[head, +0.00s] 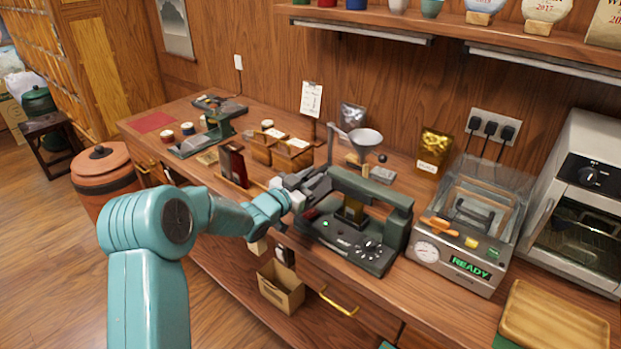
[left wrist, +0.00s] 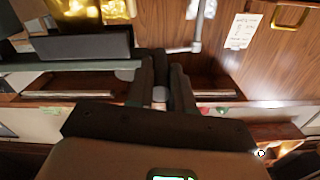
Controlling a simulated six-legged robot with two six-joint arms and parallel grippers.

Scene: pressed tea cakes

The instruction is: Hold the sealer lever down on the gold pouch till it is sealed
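The dark green sealer (head: 345,247) stands near the counter's front edge, its lever (head: 370,190) running over the base with a visible gap. A gold-brown piece (head: 350,211), seemingly the gold pouch, shows under the lever, mostly hidden. My left gripper (head: 318,186) is at the lever's left end. My right gripper is out of view.
Another gold pouch (head: 433,152) stands at the wall. A vacuum machine (head: 465,235) reading READY and an oven (head: 585,195) stand right of the sealer. A funnel stand (head: 366,140) and wooden boxes (head: 290,155) stand behind and left. A wooden tray (head: 550,330) lies front right.

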